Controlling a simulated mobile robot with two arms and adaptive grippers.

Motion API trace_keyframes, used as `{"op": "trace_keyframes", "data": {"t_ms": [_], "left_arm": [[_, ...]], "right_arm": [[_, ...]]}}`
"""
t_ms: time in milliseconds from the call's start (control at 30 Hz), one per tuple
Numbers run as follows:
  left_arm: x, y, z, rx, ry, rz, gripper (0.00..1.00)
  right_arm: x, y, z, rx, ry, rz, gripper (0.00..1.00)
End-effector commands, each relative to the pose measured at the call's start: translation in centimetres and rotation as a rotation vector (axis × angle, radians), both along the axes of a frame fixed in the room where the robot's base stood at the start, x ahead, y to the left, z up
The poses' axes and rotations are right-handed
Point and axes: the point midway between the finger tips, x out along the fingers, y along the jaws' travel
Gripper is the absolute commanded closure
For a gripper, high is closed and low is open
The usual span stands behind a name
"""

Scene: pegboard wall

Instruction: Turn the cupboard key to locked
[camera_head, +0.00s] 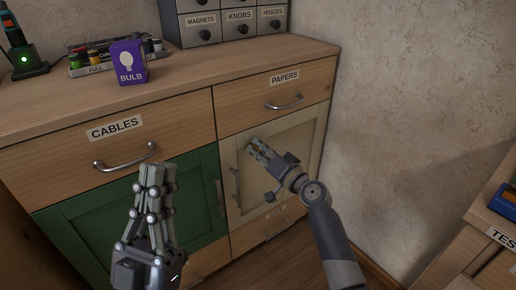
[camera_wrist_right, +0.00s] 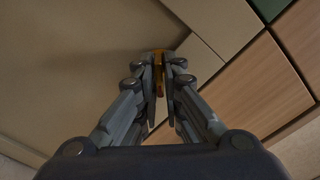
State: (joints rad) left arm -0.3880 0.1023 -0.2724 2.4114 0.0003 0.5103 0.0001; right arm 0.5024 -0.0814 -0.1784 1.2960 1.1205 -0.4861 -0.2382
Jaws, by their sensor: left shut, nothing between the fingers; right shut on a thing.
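The cream cupboard door (camera_head: 298,142) is closed, with an upright handle (camera_head: 236,188) on its left side. My right gripper (camera_head: 253,144) is at the upper left part of this door. My left gripper (camera_head: 155,172) is shut and empty, in front of the green door (camera_head: 98,222) and below the CABLES drawer.
The CABLES drawer (camera_head: 155,125) and PAPERS drawer (camera_head: 303,105) above the doors are closed, with protruding handles. A purple BULB box (camera_head: 129,62) stands on the cabinet top. A wall (camera_head: 415,90) is at right, and another cabinet (camera_head: 478,258) stands at lower right.

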Motion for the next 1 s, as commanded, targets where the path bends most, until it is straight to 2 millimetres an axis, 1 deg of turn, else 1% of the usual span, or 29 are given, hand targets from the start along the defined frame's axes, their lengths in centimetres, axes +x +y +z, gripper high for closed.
{"op": "trace_keyframes", "data": {"t_ms": [267, 600, 800, 1000], "left_arm": [[2.3, -0.4, -1.4, 0.043, 0.137, 0.008, 1.00], [5.0, -0.7, -4.4, 0.103, 0.338, 0.019, 1.00], [6.0, -0.8, -6.0, 0.130, 0.431, 0.024, 1.00], [6.5, -0.8, -7.1, 0.146, 0.488, 0.026, 1.00]], "right_arm": [[0.1, -0.2, -0.1, 0.214, 0.156, -0.001, 1.00], [0.1, -0.2, -0.3, 0.449, 0.327, -0.001, 1.00], [0.1, -0.3, -0.5, 0.542, 0.396, -0.001, 1.00], [0.2, -0.3, -0.6, 0.599, 0.437, -0.002, 1.00]]}}
